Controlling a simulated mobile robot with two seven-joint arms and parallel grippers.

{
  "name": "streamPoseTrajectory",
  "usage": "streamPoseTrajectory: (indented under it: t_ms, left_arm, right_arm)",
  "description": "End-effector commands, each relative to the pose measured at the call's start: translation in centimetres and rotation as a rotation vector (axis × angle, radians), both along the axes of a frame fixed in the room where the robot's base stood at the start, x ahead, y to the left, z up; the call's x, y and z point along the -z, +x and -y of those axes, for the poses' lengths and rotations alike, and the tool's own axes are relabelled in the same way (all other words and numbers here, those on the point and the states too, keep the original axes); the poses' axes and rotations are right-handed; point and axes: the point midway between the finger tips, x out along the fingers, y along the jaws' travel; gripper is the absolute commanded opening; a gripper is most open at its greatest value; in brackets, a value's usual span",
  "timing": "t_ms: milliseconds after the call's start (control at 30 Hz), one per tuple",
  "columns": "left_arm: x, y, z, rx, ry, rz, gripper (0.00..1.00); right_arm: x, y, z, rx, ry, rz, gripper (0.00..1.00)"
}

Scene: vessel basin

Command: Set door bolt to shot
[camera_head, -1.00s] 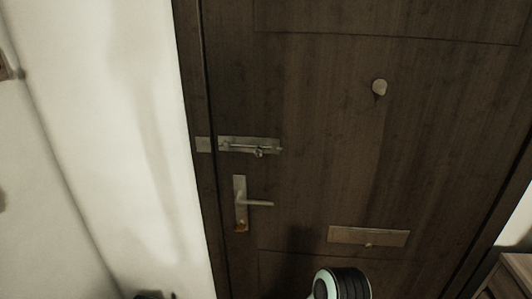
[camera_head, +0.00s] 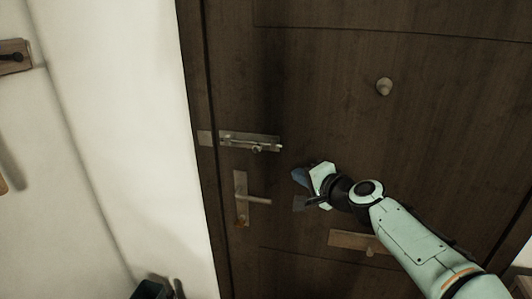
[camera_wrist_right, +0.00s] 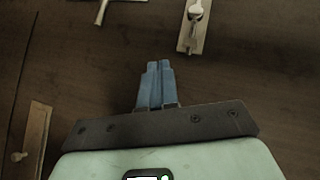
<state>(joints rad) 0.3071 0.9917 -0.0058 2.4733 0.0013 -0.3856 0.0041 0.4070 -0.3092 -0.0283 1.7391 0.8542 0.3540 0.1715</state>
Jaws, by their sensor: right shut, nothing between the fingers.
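The door bolt (camera_head: 250,142) is a metal plate with a sliding rod and a small knob, mounted across the left part of the dark wooden door. Its keeper plate (camera_head: 205,137) sits to its left on the frame. The rod's right end sticks out slightly past the plate, and I see no rod crossing to the keeper. My right gripper (camera_head: 300,186) is to the right of and below the bolt, apart from it. In the right wrist view its blue fingers (camera_wrist_right: 154,82) are together and empty; the bolt (camera_wrist_right: 194,26) appears beyond them, upper right. My left gripper is not in view.
A lever handle (camera_head: 241,198) is below the bolt, left of my gripper. A round knob (camera_head: 384,86) is higher on the door. A letter plate (camera_head: 348,240) lies partly behind my right arm. A wall rack (camera_head: 14,56) is at far left. A dark object (camera_head: 152,289) stands low left.

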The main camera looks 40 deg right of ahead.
Motion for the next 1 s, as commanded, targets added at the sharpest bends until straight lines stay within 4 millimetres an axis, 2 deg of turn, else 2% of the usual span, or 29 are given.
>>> streamPoseTrajectory:
  t_ms: [33, 100, 200, 600, 767, 1000]
  left_arm:
    - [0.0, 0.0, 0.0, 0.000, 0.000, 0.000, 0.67]
    - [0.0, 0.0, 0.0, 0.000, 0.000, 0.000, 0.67]
    - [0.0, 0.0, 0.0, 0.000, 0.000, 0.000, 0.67]
    - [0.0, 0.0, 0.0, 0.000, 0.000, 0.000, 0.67]
    - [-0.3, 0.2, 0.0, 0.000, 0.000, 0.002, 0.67]
    - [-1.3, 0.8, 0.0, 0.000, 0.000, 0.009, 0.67]
  right_arm:
    - [-2.2, -0.9, 0.0, 0.004, 0.001, 0.043, 0.00]
    - [-4.1, -1.7, -0.1, 0.005, 0.007, 0.079, 0.00]
    - [-5.6, -2.3, -0.2, 0.005, 0.011, 0.108, 0.00]
    - [-5.8, -2.2, -0.2, 0.004, 0.013, 0.112, 0.00]
    - [-5.5, -0.6, 0.0, 0.003, 0.015, 0.111, 0.00]
    - [-4.6, 4.3, 0.6, 0.002, 0.015, 0.110, 0.00]
